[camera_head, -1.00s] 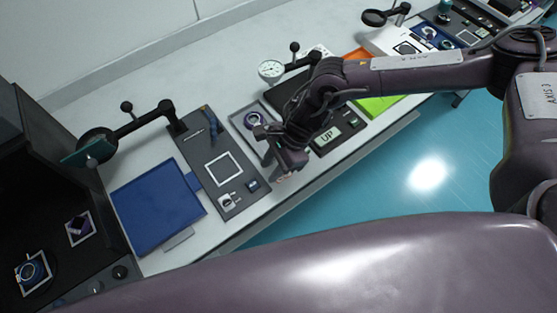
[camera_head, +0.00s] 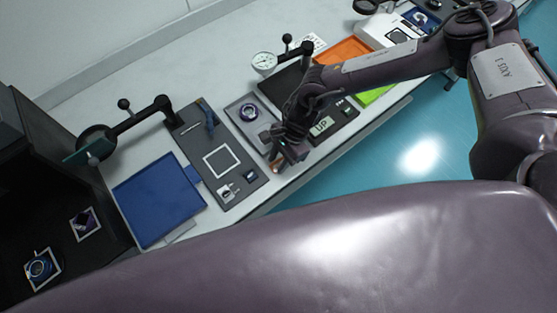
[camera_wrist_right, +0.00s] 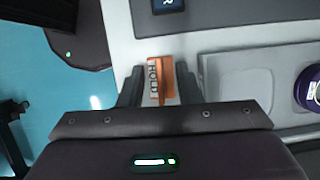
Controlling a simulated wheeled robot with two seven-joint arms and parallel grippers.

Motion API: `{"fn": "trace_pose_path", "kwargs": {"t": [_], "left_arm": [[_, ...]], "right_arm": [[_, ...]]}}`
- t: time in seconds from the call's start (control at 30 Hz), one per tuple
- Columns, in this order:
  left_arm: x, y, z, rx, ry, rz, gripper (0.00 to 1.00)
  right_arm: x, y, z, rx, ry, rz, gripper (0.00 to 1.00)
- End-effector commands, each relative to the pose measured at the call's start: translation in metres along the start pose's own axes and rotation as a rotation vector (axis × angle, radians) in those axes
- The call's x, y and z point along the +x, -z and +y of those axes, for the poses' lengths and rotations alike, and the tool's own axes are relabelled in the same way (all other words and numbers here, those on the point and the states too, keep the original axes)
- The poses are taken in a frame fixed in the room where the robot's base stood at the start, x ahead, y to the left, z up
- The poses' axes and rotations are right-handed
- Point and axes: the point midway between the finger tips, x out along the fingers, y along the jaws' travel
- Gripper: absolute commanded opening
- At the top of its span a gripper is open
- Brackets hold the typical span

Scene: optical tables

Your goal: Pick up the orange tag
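The orange tag (camera_wrist_right: 163,82), marked HOLD, lies on the pale table edge in the right wrist view. A small bit of orange also shows below the right gripper in the head view (camera_head: 275,168). My right gripper (camera_head: 279,163) is over the table's front edge. In the right wrist view its two dark fingers (camera_wrist_right: 160,76) stand apart, one on each side of the tag. The tag lies between them, and I see no clear grip on it. My left gripper is not in view.
A grey tray (camera_head: 241,105) holding a purple-ringed part (camera_head: 249,112) is close beside the right gripper. A dark board with a white square (camera_head: 235,186) and a blue tray (camera_head: 158,205) lie to the left. A dial gauge (camera_head: 264,62) stands behind.

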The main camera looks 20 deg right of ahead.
Motion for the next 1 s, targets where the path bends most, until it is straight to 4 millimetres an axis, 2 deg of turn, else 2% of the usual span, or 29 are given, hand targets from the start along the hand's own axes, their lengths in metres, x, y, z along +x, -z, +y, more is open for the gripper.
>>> {"fn": "trace_pose_path", "kwargs": {"t": [0.1,0.3,0.67,0.87,1.0], "left_arm": [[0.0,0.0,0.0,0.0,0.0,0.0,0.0],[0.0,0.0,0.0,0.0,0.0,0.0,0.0],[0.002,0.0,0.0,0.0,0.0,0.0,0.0],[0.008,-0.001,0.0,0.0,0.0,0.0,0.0],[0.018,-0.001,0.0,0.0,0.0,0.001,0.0]], "right_arm": [[0.0,0.0,0.0,0.0,0.0,0.0,0.31],[0.0,0.0,0.0,0.001,0.001,0.0,0.05],[-0.006,-0.002,-0.001,0.001,0.003,-0.001,0.05],[-0.031,-0.013,-0.002,-0.002,0.005,-0.002,0.05],[-0.068,-0.028,-0.003,-0.003,0.008,-0.003,0.05]]}}
